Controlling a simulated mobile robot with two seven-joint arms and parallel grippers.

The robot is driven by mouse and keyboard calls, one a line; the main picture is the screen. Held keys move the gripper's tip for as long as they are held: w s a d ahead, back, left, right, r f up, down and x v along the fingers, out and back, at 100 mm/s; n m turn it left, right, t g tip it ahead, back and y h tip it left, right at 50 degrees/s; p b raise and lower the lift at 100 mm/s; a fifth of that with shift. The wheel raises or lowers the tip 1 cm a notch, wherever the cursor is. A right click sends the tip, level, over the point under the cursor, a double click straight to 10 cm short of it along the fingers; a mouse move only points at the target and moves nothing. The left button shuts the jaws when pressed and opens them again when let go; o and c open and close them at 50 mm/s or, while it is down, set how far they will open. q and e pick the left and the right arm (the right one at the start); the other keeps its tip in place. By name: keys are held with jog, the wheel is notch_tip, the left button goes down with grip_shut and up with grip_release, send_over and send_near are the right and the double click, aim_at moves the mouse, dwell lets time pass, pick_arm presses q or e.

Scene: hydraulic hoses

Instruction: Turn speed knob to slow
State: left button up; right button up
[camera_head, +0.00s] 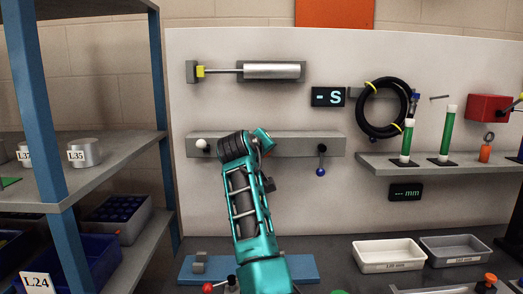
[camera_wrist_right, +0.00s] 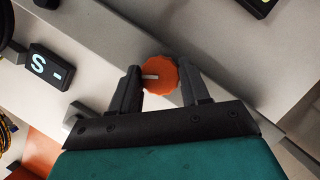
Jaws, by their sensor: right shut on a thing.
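The speed knob (camera_wrist_right: 163,73) is orange and ribbed, with a white pointer mark that points left in the right wrist view. It sits on the grey bar (camera_head: 293,144) fixed to the wall panel; my right arm hides it in the head view. My right gripper (camera_wrist_right: 160,80) is shut on the knob, one finger on each side. My teal right arm (camera_head: 245,205) reaches up to the bar in the head view. A dark display (camera_head: 328,97) above the bar reads "- S"; it also shows in the wrist view (camera_wrist_right: 47,66). My left gripper is out of view.
A white-ended lever (camera_head: 201,144) and a blue-ended lever (camera_head: 321,171) flank my right wrist on the bar. A cylinder (camera_head: 272,70) and a coiled black hose (camera_head: 362,107) hang above. White (camera_head: 388,255) and grey (camera_head: 455,249) trays stand on the bench at right.

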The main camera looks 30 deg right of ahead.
dwell(0.4)
jog(key=o, duration=1.1)
jog(key=shift+c, duration=0.2)
jog(key=b+v, duration=0.1)
jog(key=v, duration=1.2)
jog(key=shift+d, duration=0.15)
